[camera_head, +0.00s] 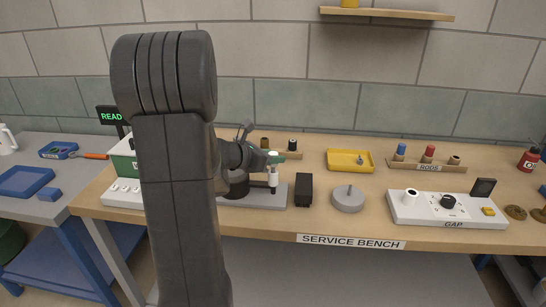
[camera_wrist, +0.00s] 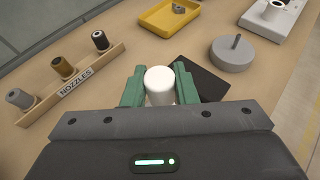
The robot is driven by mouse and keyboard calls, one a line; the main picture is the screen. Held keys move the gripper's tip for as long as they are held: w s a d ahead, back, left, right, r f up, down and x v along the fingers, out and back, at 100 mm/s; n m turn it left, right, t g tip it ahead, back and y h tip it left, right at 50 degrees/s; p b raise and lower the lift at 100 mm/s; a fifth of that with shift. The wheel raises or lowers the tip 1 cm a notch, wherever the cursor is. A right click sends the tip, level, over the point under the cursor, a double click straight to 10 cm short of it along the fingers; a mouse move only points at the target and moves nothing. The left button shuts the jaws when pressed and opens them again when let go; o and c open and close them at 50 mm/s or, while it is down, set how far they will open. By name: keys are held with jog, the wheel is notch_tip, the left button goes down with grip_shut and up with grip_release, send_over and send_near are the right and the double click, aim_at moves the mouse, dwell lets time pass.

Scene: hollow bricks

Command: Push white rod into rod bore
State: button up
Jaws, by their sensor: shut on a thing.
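A white rod (camera_head: 273,179) stands upright between the green fingers of my gripper (camera_head: 274,158). The wrist view shows its round white top (camera_wrist: 159,77) between the two green fingertips (camera_wrist: 160,90), which are shut on it. The rod is over a low grey plate (camera_head: 258,199), with a small dark part under its lower end. I cannot tell whether the rod's lower end is in a bore, as no bore opening shows there. A white hollow cylinder (camera_head: 411,194) with a dark opening stands on the GAP panel (camera_head: 430,217) at the right.
A black block (camera_head: 304,188) stands close right of the rod, then a grey disc with a peg (camera_head: 348,199). Behind are a yellow tray (camera_head: 334,167) and the RODS rack (camera_head: 400,164). The NOZZLES rack (camera_wrist: 92,78) is left in the wrist view. My arm hides the bench's left part.

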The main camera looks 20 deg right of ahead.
jog(key=shift+f+b, duration=1.15)
jog(key=shift+f, duration=0.1)
jog(key=o, duration=1.1)
jog(key=shift+c, duration=0.2)
jog(key=v, duration=1.3)
jog(key=shift+a, duration=0.4)
jog(key=shift+r, duration=0.1)
